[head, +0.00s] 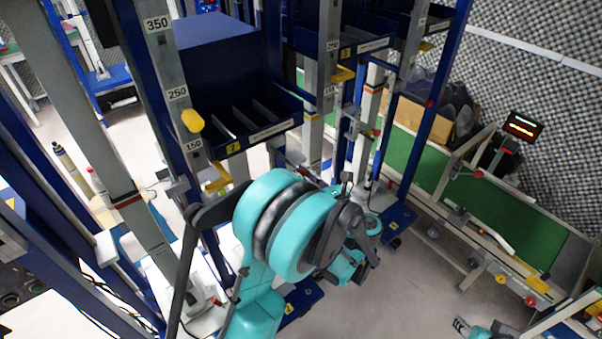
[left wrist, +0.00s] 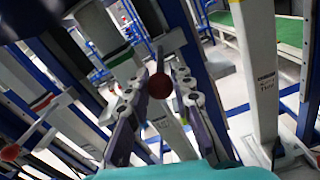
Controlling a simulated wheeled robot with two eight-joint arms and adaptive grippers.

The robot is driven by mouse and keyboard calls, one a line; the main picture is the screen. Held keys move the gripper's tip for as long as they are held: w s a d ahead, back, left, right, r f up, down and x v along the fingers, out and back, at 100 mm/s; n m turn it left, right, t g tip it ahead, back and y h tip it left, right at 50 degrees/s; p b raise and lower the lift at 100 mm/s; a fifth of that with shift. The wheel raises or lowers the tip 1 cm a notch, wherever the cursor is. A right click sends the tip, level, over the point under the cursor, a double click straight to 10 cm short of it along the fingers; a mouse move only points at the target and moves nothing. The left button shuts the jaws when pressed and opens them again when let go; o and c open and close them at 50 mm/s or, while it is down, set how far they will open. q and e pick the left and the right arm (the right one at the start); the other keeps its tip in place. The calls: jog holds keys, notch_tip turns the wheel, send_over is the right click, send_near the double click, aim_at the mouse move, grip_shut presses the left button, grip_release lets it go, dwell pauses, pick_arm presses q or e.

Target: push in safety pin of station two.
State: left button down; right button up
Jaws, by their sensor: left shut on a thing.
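In the left wrist view, a dark red round knob (left wrist: 160,86), which looks like the safety pin's head, sits between the two fingers of my left gripper (left wrist: 160,98). The gripper is closed around it; the exact contact and the pin's shaft are hard to see. In the head view, the left gripper is largely hidden by my teal arm, low in front of the station posts. A blue bin station (head: 240,115) has a small yellow tag that seems to read 2. My right gripper seems to show only partly at the bottom edge (head: 464,326); its jaws are unclear.
Grey posts with height labels (head: 158,60) and blue frames stand close around my left arm. Yellow knobs (head: 193,120) stick out of the posts. A green-topped conveyor (head: 500,215) runs along the right. The grey floor (head: 400,300) between is mostly clear.

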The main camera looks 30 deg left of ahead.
aim_at(283, 156)
pick_arm(q)
jog(key=x, duration=0.8)
jog(key=shift+w+a+b, duration=0.15)
jog(key=shift+a+b, duration=0.1)
jog(key=shift+b, duration=0.05)
jog(key=shift+a+r, duration=0.1)
jog(key=c, duration=1.4)
grip_release()
jog(key=shift+c, duration=0.2)
jog(key=shift+o, duration=0.7)
jog(key=shift+w+a, duration=0.1)
jog(key=shift+a, duration=0.05)
jog(key=v, duration=1.2)
